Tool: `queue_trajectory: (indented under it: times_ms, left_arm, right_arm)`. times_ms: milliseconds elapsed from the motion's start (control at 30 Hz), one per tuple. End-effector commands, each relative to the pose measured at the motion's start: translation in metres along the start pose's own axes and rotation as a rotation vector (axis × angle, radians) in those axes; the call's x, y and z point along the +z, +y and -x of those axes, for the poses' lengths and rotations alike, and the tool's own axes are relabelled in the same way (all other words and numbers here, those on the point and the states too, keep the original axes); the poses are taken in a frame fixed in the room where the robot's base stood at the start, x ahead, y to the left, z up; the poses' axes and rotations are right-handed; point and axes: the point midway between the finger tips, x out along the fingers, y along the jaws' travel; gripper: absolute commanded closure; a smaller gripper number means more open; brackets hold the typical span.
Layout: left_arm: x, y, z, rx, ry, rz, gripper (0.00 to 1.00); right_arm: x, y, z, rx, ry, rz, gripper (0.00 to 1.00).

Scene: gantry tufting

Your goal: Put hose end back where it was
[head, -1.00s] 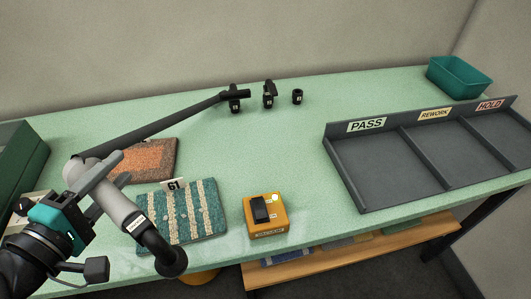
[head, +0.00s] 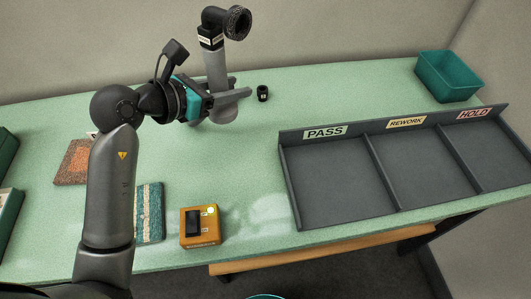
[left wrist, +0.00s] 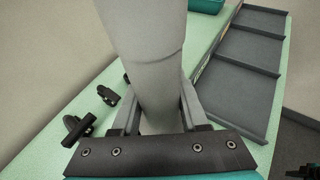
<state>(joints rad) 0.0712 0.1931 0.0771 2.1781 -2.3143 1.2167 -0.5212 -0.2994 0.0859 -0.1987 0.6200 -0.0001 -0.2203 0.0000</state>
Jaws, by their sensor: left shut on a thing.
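My left gripper (head: 224,98) is shut on the grey tube of the hose end (head: 216,70). The hose end stands roughly upright at the back of the bench, with its black ribbed elbow on top and a grey lower part below the jaws. Whether it touches the bench is unclear. In the left wrist view the grey tube (left wrist: 150,65) fills the space between the fingers. A small black holder (head: 262,93) stands just right of the gripper. Two black fixtures (left wrist: 108,95) (left wrist: 78,128) show beside the tube in the left wrist view.
The dark sorting tray (head: 340,180), marked PASS, REWORK and HOLD, fills the right side. A teal bin (head: 447,78) stands behind it. A yellow box (head: 200,227), a striped carpet sample (head: 150,212) and an orange-brown sample (head: 74,162) lie towards the front and left.

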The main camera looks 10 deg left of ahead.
Motion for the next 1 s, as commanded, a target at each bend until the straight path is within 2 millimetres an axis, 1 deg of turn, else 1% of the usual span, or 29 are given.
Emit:
queue_trajectory:
  times_ms: [67, 167, 267, 300, 533, 600, 700, 933, 1000]
  left_arm:
    - [0.003, -0.001, -0.002, -0.004, -0.006, 0.023, 1.00]
    - [-0.007, -0.003, -0.007, -0.009, -0.006, 0.039, 1.00]
    - [-0.029, -0.004, -0.016, -0.009, -0.004, 0.043, 1.00]
    - [-0.040, -0.004, -0.021, -0.008, -0.004, 0.044, 1.00]
    - [-0.097, -0.006, -0.045, -0.007, -0.005, 0.041, 1.00]
    - [-0.112, -0.006, -0.051, -0.007, -0.006, 0.040, 1.00]
    - [-0.128, -0.006, -0.058, -0.005, -0.007, 0.037, 1.00]
    - [-0.146, -0.007, -0.066, -0.006, -0.008, 0.034, 1.00]
    - [-0.156, -0.008, -0.070, -0.006, -0.007, 0.036, 1.00]
  right_arm:
    - [-0.001, -0.002, 0.002, -0.003, 0.001, -0.001, 1.00]
    - [-0.001, -0.005, -0.001, -0.006, 0.001, -0.003, 1.00]
    - [-0.001, -0.007, -0.006, -0.010, 0.002, -0.004, 1.00]
    - [-0.001, -0.008, -0.009, -0.011, 0.002, -0.004, 1.00]
    - [0.000, -0.010, -0.023, -0.013, 0.003, -0.004, 1.00]
    - [0.001, -0.010, -0.027, -0.012, 0.003, -0.004, 1.00]
    - [0.001, -0.010, -0.031, -0.012, 0.002, -0.003, 1.00]
    - [0.002, -0.007, -0.036, -0.008, 0.001, -0.001, 1.00]
    - [0.003, -0.006, -0.039, -0.006, 0.001, 0.000, 1.00]
